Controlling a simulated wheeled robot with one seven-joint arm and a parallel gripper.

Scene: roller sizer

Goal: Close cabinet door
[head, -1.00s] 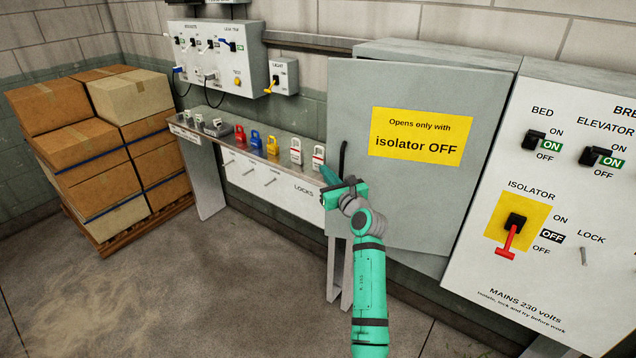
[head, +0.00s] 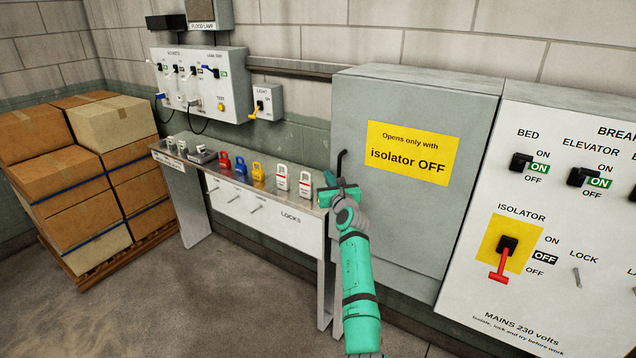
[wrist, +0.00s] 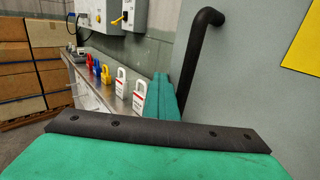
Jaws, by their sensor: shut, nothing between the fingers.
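The grey cabinet door (head: 400,215) with the yellow "isolator OFF" sign (head: 408,152) looks flush with its cabinet in the head view. I see no gap along its edges there. Its black bar handle (head: 341,168) is on the door's left side and also shows in the wrist view (wrist: 197,60). My green gripper (head: 330,188) is at the lower end of the handle, by the door's left edge. In the wrist view my fingers (wrist: 160,97) are shut and empty, just left of the handle. I cannot tell whether they touch the door.
A lock bench (head: 245,190) with several coloured padlocks stands left of the cabinet, close to my gripper. The breaker panel (head: 560,220) is on the right, its red isolator lever (head: 502,262) pointing down. Stacked boxes (head: 85,170) stand at far left. The floor in front is clear.

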